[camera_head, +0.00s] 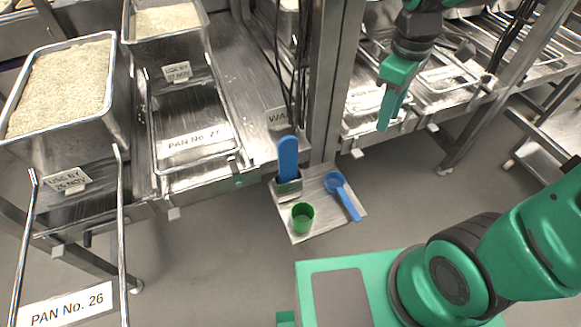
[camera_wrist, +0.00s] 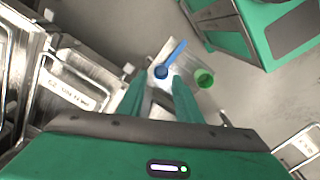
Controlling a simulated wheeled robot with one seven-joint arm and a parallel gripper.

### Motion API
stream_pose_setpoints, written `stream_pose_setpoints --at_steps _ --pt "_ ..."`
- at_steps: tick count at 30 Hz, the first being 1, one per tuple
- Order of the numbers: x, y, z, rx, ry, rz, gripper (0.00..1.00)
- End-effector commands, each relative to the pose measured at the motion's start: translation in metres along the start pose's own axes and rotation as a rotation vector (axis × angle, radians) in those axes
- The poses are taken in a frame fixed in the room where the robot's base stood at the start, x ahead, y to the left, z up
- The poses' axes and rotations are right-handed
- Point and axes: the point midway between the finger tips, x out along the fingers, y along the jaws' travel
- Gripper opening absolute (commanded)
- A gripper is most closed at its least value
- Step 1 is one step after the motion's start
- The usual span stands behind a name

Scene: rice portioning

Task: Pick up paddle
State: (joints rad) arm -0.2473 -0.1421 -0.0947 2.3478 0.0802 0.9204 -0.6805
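A blue paddle (camera_head: 288,157) stands upright with its lower end in a small metal holder (camera_head: 289,187) on a metal shelf (camera_head: 325,208). My gripper (camera_head: 391,107) is up and to the right of the paddle in the head view, apart from it. In the wrist view my gripper (camera_wrist: 158,82) has a clear gap between its two green fingers, with nothing held. I cannot make out the paddle in the wrist view; the right finger may hide it.
On the same shelf are a blue scoop (camera_head: 342,196) and a green cup (camera_head: 302,217). A metal post (camera_head: 327,90) stands behind the shelf. A rice pan (camera_head: 68,95) and an emptier-looking pan (camera_head: 190,110) are at left.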

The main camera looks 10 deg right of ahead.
Motion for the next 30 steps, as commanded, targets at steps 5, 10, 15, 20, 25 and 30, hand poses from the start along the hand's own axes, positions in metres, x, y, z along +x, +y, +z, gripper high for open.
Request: stream_pose_setpoints --at_steps 5,10,15,20,25,30 --pt "0.022 -0.052 -0.1 -0.55 0.006 -0.005 0.31" --pt "0.04 -0.103 -0.156 -0.91 0.021 -0.011 0.31" --pt "0.049 -0.128 -0.177 -1.065 0.029 -0.015 0.31" --pt "0.068 -0.131 -0.18 -1.089 0.029 -0.018 0.31" --pt "0.092 -0.131 -0.179 -1.085 0.029 -0.018 0.31" --pt "0.104 -0.13 -0.18 -1.082 0.031 -0.016 0.31"
